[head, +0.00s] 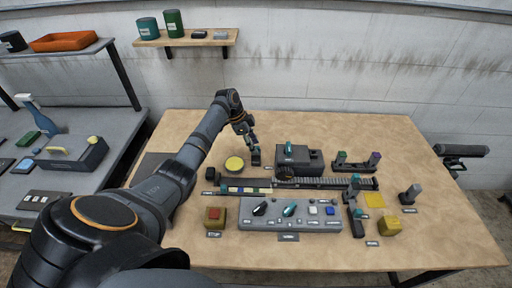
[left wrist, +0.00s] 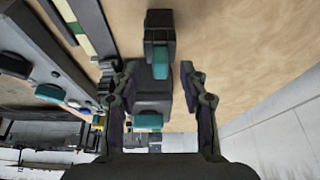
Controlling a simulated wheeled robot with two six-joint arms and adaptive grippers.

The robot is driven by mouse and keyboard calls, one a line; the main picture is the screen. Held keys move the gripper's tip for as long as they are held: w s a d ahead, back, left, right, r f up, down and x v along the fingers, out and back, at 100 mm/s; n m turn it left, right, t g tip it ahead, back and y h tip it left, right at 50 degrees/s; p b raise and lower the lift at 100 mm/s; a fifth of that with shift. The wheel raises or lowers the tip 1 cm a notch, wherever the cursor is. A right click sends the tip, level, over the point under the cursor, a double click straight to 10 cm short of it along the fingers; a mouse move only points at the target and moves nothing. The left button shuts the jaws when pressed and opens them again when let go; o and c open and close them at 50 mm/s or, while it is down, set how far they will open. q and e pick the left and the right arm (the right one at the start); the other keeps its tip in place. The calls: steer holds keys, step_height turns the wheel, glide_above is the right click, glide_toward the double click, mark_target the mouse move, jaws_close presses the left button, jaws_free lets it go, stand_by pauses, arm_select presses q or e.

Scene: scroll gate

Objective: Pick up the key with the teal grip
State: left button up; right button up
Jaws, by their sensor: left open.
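In the left wrist view a teal grip (left wrist: 160,62) stands against a small dark block (left wrist: 160,22); it looks like the key's grip. It appears between my left fingertips (left wrist: 159,72), which are open, with a gap on each side. I cannot tell how deep it sits between them. In the head view my left gripper (head: 250,138) is over the table, left of the dark grey box, above a small dark block (head: 255,159). The key's teal grip is not clear there. My right gripper is not in view.
The dark grey box (head: 313,163) has a teal part (head: 289,148) on top. A rack with green and purple pieces (head: 356,167) is to its right. A long rail (head: 325,184) and a control panel (head: 262,218) lie nearer.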

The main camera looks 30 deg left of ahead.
arm_select(q)
steer(key=shift+w+d+f, duration=0.15)
steer(key=shift+d+f, duration=0.05)
steer(key=shift+f, duration=0.45)
jaws_close()
steer(key=shift+r+b, duration=0.4)
steer(key=shift+r, duration=0.05)
steer(key=r, duration=0.1)
steer(key=r+b, duration=0.1)
steer(key=shift+s+d+r, duration=0.15)
steer(key=shift+s+r, duration=0.05)
steer(key=shift+r, duration=0.2)
steer(key=s+d+r+b, duration=0.3)
steer(key=s+d+r, duration=0.5)
steer(key=s+r, duration=0.1)
steer(key=shift+s+d+r, duration=0.2)
steer(key=shift+s+d, duration=0.1)
steer(key=shift+s, duration=0.45)
